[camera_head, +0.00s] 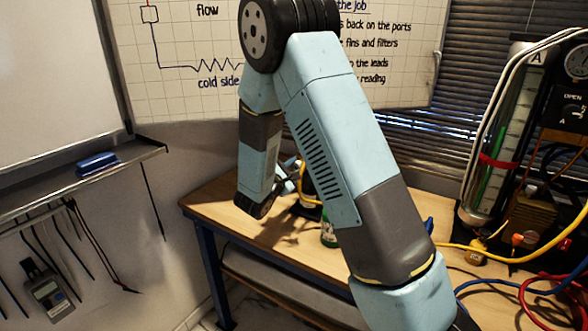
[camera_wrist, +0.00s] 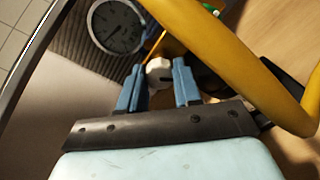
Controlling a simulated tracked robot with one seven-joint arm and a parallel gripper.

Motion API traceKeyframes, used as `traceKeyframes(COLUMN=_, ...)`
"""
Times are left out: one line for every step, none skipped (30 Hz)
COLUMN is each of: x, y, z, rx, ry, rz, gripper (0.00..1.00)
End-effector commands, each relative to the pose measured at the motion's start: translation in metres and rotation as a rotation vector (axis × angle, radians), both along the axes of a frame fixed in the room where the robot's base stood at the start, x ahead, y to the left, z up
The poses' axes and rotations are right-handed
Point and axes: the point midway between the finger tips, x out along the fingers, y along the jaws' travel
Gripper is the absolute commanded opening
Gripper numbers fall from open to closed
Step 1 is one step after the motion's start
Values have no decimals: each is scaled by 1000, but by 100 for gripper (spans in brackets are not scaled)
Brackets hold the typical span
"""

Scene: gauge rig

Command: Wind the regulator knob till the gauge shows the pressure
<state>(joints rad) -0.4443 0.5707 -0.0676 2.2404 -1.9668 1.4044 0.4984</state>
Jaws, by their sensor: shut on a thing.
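The regulator knob (camera_wrist: 158,73) is small and pale, and it sits between the blue fingers of my gripper (camera_wrist: 160,80) in the wrist view. The fingers are shut on it. In the head view my arm hides the knob and the gauge, and my gripper (camera_head: 287,180) shows only partly over the wooden bench.
A thick yellow hose (camera_wrist: 245,65) crosses close to the right finger in the wrist view. In the head view, the bench (camera_head: 222,205) holds a small green object (camera_head: 328,235) beside my arm. A rig with a tall clear tube (camera_head: 500,150) and loose hoses stands at right.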

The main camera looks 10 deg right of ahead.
Motion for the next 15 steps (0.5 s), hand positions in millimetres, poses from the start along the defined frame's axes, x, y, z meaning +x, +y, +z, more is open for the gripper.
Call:
traceKeyframes(x=0, y=0, z=-1, rx=9, ry=-5, rz=0, gripper=3)
traceKeyframes(x=0, y=0, z=-1, rx=14, ry=-9, rz=0, gripper=3)
traceKeyframes(x=0, y=0, z=-1, rx=17, ry=-12, rz=0, gripper=3)
traceKeyframes(x=-1, y=0, z=-1, rx=20, ry=-16, rz=-1, gripper=3)
traceKeyframes(x=-1, y=0, z=-1, rx=22, ry=-18, rz=-1, gripper=3)
traceKeyframes(x=-1, y=0, z=-1, rx=24, ry=-20, rz=-1, gripper=3)
traceKeyframes(x=-1, y=0, z=-1, rx=25, ry=-21, rz=-1, gripper=3)
traceKeyframes(x=-1, y=-1, z=-1, rx=27, ry=-21, rz=-1, gripper=3)
traceKeyframes(x=-1, y=-1, z=-1, rx=27, ry=-22, rz=-1, gripper=3)
traceKeyframes(x=-1, y=-1, z=-1, rx=27, ry=-22, rz=-1, gripper=3)
traceKeyframes(x=-1, y=-1, z=-1, rx=27, ry=-22, rz=-1, gripper=3)
traceKeyframes(x=-1, y=-1, z=-2, rx=27, ry=-22, rz=-1, gripper=3)
traceKeyframes(x=-1, y=-1, z=-2, rx=27, ry=-22, rz=-1, gripper=3)
traceKeyframes(x=-1, y=-1, z=-2, rx=27, ry=-21, rz=-1, gripper=3)
traceKeyframes(x=-1, y=-1, z=-2, rx=27, ry=-21, rz=-1, gripper=3)
